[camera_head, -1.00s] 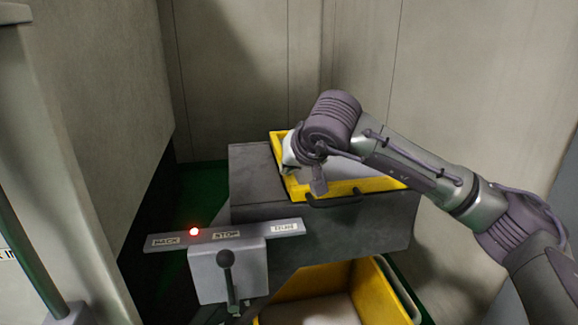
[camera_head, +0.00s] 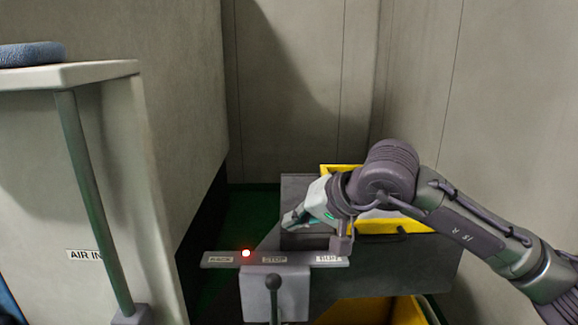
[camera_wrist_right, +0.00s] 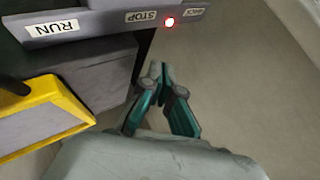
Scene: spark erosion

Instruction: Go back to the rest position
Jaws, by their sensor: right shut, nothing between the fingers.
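My right gripper (camera_head: 291,220) is in front of the dark grey machine block, above the control bar, in the head view. Its teal fingers show closed and empty in the right wrist view (camera_wrist_right: 158,84). The control bar (camera_head: 222,260) carries labels including STOP and a lit red lamp (camera_head: 246,253). In the right wrist view the bar (camera_wrist_right: 110,24) lies beyond and left of the fingertips, with RUN and STOP readable. My left gripper is not in view.
A yellow-rimmed tray (camera_head: 342,168) sits on the machine block (camera_head: 297,186), partly hidden by my right arm. Another yellow bin (camera_head: 408,312) is below. At left stands a pale cabinet (camera_head: 160,200) with a green pole (camera_head: 95,205) and a blue rolled item (camera_head: 30,54) on top.

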